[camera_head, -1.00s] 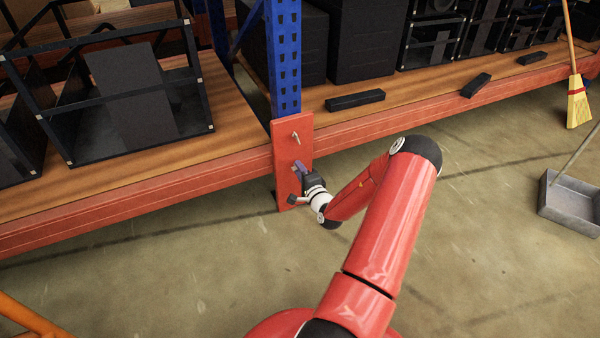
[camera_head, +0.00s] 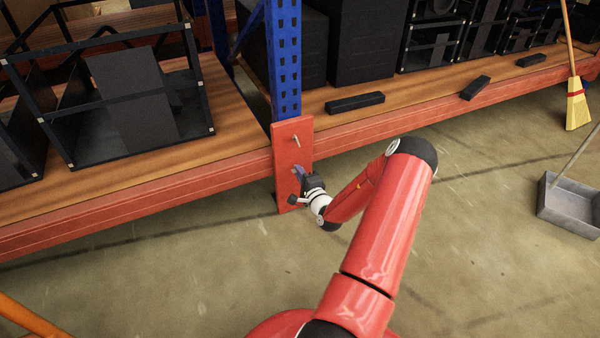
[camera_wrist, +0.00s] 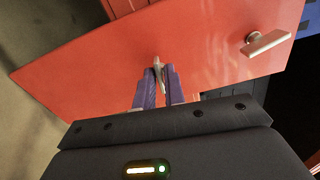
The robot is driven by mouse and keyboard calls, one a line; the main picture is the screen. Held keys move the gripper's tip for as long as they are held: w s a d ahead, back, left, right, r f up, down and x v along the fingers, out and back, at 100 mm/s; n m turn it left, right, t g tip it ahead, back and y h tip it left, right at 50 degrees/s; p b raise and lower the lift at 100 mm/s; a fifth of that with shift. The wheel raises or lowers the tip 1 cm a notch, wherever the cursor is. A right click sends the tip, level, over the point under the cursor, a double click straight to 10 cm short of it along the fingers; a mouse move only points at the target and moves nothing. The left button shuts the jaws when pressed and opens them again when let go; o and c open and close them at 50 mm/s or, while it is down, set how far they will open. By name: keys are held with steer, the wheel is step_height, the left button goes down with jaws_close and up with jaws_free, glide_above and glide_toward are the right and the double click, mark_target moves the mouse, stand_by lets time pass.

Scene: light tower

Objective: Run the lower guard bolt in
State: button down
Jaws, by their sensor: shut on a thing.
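The red guard plate (camera_head: 292,135) stands upright at the foot of the blue rack post. It also fills much of the wrist view (camera_wrist: 200,40). The upper bolt (camera_head: 296,140) sticks out near the plate's top; in the wrist view its grey T-shaped end (camera_wrist: 266,42) shows at the right. My gripper (camera_head: 300,172) is at the lower part of the plate. In the wrist view its purple fingers (camera_wrist: 158,78) are shut on the lower bolt (camera_wrist: 157,62), a grey piece whose tip shows between them. The fingers hide most of this bolt, so its depth in the plate cannot be told.
The blue post (camera_head: 285,60) rises behind the plate. An orange beam (camera_head: 130,196) runs along the shelf edge on both sides. Black boxes (camera_head: 355,102) lie on the shelf. A broom (camera_head: 577,105) and a grey dustpan (camera_head: 570,200) stand at the right. The floor in front is mostly clear.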

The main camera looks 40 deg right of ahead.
steer(key=n+p, duration=0.5)
steer(key=n, duration=0.6)
steer(key=n+p, duration=0.4)
steer(key=n, duration=0.7)
steer(key=shift+s+f+n+p, duration=0.1)
steer(key=shift+f+n+p, duration=0.1)
steer(key=shift+n+p, duration=0.2)
stand_by(2.1)
steer(key=shift+m, duration=0.3)
